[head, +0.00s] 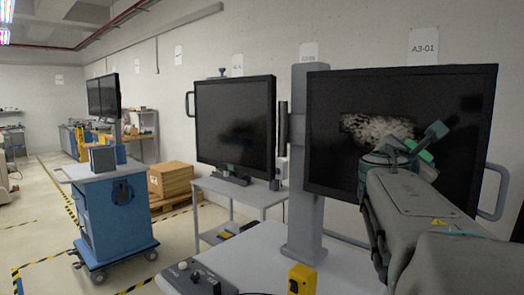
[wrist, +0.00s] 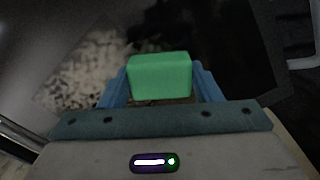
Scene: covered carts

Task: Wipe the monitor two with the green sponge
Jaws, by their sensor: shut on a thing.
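The green sponge (wrist: 160,75) is between the blue fingers of my gripper (wrist: 160,90) in the wrist view. My gripper is shut on it. In the head view a little of the sponge (head: 426,156) shows past my gripper (head: 424,146), in front of the near right monitor (head: 330,110). That monitor's dark screen bears a pale, speckled smudge (head: 372,127), just left of the gripper. The smudge also shows left of the sponge in the wrist view (wrist: 88,70). I cannot tell whether the sponge touches the screen. No label reading "two" is legible on a monitor.
A second monitor (head: 235,125) stands left on a grey cart (head: 258,192). A grey post (head: 306,210) stands beside the near monitor. A yellow device (head: 302,279) sits on the near table (head: 262,262). A blue cart (head: 118,215) is farther left, with open floor around it.

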